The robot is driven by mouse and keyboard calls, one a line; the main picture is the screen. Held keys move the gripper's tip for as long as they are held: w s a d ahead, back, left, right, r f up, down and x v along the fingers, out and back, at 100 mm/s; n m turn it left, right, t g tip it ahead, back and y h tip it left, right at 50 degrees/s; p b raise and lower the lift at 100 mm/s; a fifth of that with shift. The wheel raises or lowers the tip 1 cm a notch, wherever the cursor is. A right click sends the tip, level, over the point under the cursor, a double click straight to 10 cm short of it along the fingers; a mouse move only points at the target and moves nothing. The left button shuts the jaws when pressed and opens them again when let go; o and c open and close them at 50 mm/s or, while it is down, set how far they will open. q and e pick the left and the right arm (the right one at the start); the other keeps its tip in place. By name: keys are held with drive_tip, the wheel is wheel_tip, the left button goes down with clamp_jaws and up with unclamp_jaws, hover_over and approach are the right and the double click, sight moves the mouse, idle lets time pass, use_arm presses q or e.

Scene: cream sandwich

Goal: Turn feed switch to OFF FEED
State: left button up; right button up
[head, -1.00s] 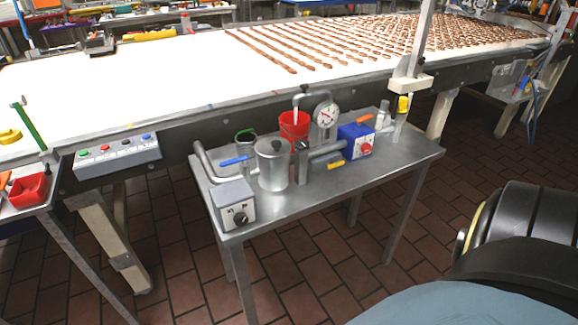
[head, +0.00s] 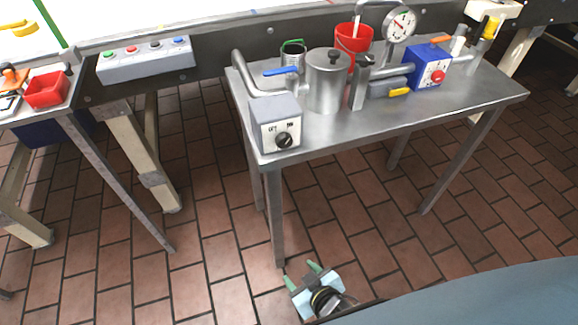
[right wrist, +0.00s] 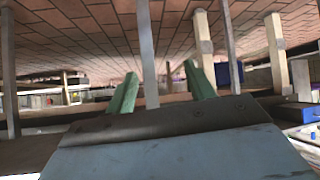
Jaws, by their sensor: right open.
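The feed switch box (head: 275,122) is a grey box at the front left corner of the steel table. Its white front plate has small lettering and a round black knob (head: 284,141). One label seems to read OFF; the rest is too small to read surely. My right gripper (head: 301,274) is low in the head view, below the table and well apart from the switch. Its green fingers are spread and empty, and they also show in the right wrist view (right wrist: 160,75). The switch cannot be made out in the right wrist view. My left gripper is not in view.
The steel table (head: 420,112) also holds a metal pot (head: 327,80), a red bucket (head: 353,40), a gauge (head: 400,24) and a blue box (head: 431,66). A button panel (head: 146,60) hangs on the conveyor. Table legs stand near my right gripper; brick floor is open around it.

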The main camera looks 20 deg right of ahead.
drive_tip(key=w+r+m+t+b, duration=0.1)
drive_tip(key=w+r+t+b, duration=0.1)
drive_tip(key=r, duration=0.6)
drive_tip(key=w+r+t+b, duration=0.2)
drive_tip(key=w+r+t, duration=0.1)
drive_tip(key=r, duration=0.4)
drive_tip(key=m+t+h+b, duration=0.2)
drive_tip(key=m+t+b, duration=0.1)
approach(285, 144)
drive_tip(key=shift+n, duration=0.3)
drive_tip(key=w, duration=0.7)
drive_tip(key=shift+b, duration=0.3)
drive_tip(key=shift+w, duration=0.55)
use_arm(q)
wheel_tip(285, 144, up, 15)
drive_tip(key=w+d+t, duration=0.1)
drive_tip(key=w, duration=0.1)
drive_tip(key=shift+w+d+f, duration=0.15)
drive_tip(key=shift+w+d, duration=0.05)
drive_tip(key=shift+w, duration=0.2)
use_arm(e)
drive_tip(key=shift+w, duration=0.1)
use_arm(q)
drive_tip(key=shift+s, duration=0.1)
use_arm(e)
drive_tip(key=c, duration=0.9)
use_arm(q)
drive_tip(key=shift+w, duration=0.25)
use_arm(e)
drive_tip(key=shift+c, duration=0.4)
